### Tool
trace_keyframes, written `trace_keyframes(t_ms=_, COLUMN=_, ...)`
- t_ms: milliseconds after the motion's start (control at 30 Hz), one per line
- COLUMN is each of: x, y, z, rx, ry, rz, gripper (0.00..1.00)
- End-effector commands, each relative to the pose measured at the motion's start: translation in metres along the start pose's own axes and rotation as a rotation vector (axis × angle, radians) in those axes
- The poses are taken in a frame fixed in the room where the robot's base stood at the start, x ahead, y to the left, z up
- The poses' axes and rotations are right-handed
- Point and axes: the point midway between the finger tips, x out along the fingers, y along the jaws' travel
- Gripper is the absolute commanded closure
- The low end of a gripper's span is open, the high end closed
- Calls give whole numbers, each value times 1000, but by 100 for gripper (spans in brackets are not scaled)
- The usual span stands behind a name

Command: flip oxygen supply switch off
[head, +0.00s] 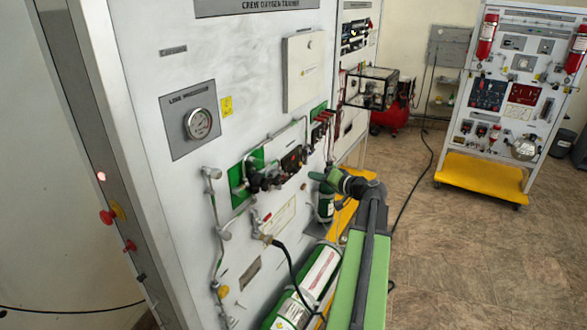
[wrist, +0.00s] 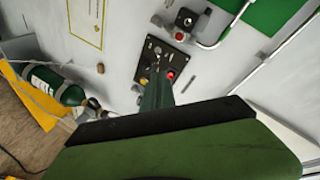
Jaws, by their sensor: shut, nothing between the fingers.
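A small black control panel (wrist: 158,62) on the white trainer wall carries a red round light or button (wrist: 171,75), a yellow one and small knobs. I take it to hold the oxygen supply switch, but cannot pick the switch out. The panel also shows in the head view (head: 293,159). My gripper (wrist: 157,80) is shut and empty, its narrow dark green fingers pointing at the panel's lower edge in the wrist view. In the head view my gripper (head: 314,176) is just right of and below the panel. The fingers hide part of the panel; contact cannot be told.
A green panel (head: 239,190) with fittings and tubing is left of the black panel. A green bottle (head: 326,207) hangs close below my gripper. A large green-and-white cylinder (head: 310,285) lies lower down. Open floor (head: 450,240) is to the right.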

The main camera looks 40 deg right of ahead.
Motion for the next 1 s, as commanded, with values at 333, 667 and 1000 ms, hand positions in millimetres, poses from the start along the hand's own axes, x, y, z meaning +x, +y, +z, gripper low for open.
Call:
trace_keyframes(t_ms=333, x=-1, y=6, z=-4, rx=2, ry=7, rz=7, gripper=100)
trace_keyframes(t_ms=667, x=57, y=12, z=-7, rx=3, ry=10, rz=10, gripper=100)
trace_keyframes(t_ms=1000, x=90, y=11, z=-9, rx=4, ry=13, rz=13, gripper=100)
